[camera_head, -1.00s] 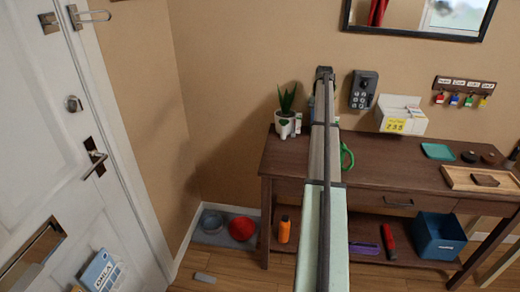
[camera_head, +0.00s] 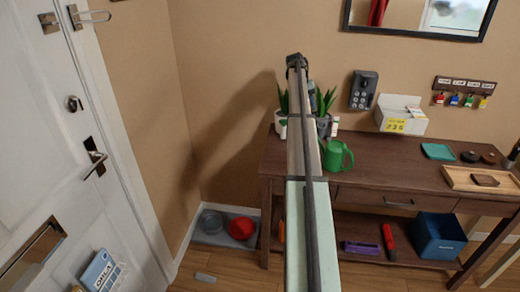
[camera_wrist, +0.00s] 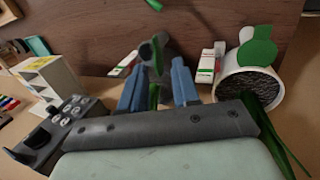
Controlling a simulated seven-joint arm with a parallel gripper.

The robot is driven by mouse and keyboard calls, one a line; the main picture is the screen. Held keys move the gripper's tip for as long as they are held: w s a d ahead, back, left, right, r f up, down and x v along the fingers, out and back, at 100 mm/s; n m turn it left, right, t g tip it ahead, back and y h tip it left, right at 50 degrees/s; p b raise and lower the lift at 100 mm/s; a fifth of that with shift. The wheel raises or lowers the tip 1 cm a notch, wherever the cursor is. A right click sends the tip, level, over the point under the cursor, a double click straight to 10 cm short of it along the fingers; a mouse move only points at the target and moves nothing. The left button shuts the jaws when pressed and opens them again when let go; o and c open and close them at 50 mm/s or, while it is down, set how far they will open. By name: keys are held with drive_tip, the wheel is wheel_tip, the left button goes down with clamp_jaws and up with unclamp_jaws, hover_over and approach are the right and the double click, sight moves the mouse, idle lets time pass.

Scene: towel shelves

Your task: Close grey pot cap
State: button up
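A grey pot (camera_head: 323,125) with a green plant stands on the dark wooden console table, just right of my arm and partly hidden by it. I cannot make out a cap on it. My gripper (camera_head: 297,62) is raised over the back left of the table, at the wall. In the wrist view, the two blue fingers of my gripper (camera_wrist: 157,82) are apart. Green leaf-like strips and a dark grey shape (camera_wrist: 161,45) show between and beyond them; I cannot tell whether they touch the fingers.
A white plant pot (camera_wrist: 252,85) is close right of the fingers in the wrist view. A keypad box (camera_head: 363,90) and a white box (camera_head: 401,114) are to the right.

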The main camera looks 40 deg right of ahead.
drive_tip(key=a+v, duration=0.1)
drive_tip(key=v, duration=0.6)
drive_tip(key=s+a+f, duration=0.1)
drive_tip(key=a+f, duration=0.4)
drive_tip(key=a, duration=0.3)
drive_tip(key=s+a+f+y, duration=0.1)
drive_tip(key=a+f, duration=0.5)
drive_tip(key=a, duration=0.2)
drive_tip(key=s+a+f+y, duration=0.1)
drive_tip(key=s+a+f, duration=0.1)
drive_tip(key=a+f, duration=0.4)
drive_tip(key=shift+a+f+g, duration=0.1)
drive_tip(key=shift+a+g, duration=0.3)
drive_tip(key=shift+a, duration=1.05)
